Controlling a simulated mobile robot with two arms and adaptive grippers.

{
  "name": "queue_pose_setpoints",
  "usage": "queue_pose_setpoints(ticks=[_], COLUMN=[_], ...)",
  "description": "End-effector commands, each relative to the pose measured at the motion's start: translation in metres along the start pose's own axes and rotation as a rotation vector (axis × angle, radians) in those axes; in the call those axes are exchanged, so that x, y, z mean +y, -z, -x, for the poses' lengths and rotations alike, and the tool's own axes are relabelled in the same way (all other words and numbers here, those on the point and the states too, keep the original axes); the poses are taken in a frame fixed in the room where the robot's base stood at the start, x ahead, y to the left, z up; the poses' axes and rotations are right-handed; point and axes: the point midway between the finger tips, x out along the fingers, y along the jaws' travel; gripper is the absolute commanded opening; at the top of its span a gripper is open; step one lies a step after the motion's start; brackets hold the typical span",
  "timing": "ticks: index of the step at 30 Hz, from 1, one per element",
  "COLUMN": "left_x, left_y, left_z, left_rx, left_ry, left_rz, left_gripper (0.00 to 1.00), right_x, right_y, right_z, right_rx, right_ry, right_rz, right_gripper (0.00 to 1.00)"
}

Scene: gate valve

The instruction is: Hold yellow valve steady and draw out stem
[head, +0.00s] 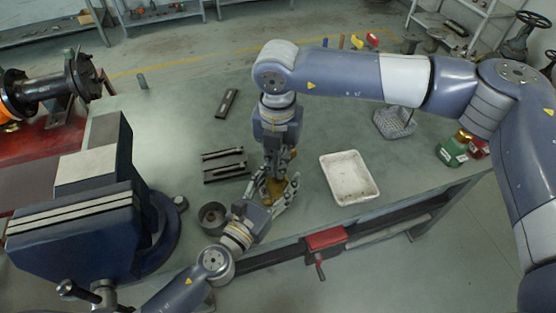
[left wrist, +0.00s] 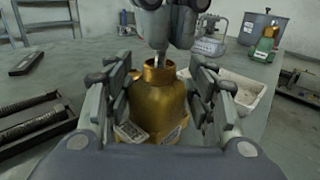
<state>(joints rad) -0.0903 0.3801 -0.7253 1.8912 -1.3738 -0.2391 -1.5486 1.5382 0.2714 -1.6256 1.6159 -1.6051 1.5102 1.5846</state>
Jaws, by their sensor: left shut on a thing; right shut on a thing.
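The yellow valve (left wrist: 158,108) is a brass-gold body standing upright on the bench, and it also shows small in the head view (head: 275,187). My left gripper (left wrist: 160,84) is shut on the valve body, with fingers on both sides of it. My right gripper (head: 279,158) comes down from above and is shut on the stem. A short silvery piece of the stem (left wrist: 160,60) shows between the right gripper and the valve's open top neck. In the head view the grippers hide most of the valve. How deep the stem sits inside is hidden.
A white tray (head: 349,193) lies right of the grippers. Black slotted blocks (head: 226,172) and a round tin (head: 212,216) lie left. A large blue vise (head: 85,235) fills the bench's left. The front edge is close to my left gripper.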

Motion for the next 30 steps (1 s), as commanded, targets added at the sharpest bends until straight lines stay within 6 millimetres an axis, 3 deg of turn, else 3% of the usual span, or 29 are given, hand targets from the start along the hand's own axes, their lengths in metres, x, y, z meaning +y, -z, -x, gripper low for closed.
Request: queue_pose_setpoints(ticks=[30], left_x=[0.0], left_y=[0.001], left_z=[0.0], left_rx=[0.002], left_ry=[-0.001], left_rz=[-0.001], left_gripper=[0.16], right_x=[0.0], right_y=[0.0], right_z=[0.012], right_rx=[0.0], right_ry=[-0.001], right_rz=[0.0], right_gripper=[0.0])
